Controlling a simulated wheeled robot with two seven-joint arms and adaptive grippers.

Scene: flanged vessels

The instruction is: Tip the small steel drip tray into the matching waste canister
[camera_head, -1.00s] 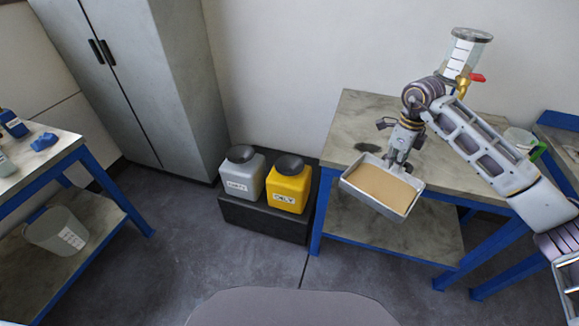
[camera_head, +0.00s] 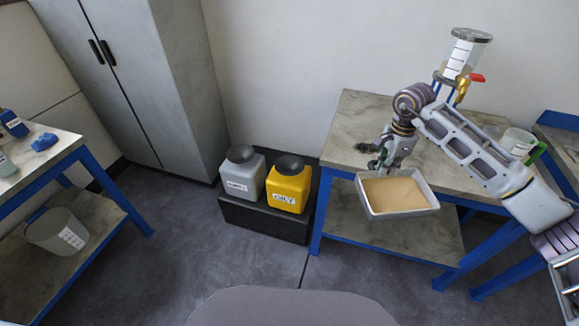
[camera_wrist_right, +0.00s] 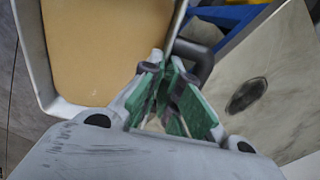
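The small steel drip tray (camera_head: 399,213) holds a tan liquid and hangs in front of the right workbench's edge, roughly level. My right gripper (camera_head: 383,162) is at the tray's far left side. In the right wrist view, its green-padded fingers (camera_wrist_right: 175,95) are closed around the tray's rim or handle, and the tray (camera_wrist_right: 50,90) shows at upper left. Two waste canisters stand on the floor box to the left: a grey one (camera_head: 243,173) and a yellow one (camera_head: 288,186), both with dark lids and white labels. The yellow label seems to read "OILY"; the grey label is unclear. My left gripper is not visible.
The canisters stand on a black box (camera_head: 262,221) by the wall. The right workbench (camera_head: 350,120) bears a dark stain and a glass vessel on a stand (camera_head: 466,55). A clear jug (camera_head: 518,142) is farther right. A left bench (camera_head: 45,165) and grey cabinet (camera_head: 140,80) flank open floor.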

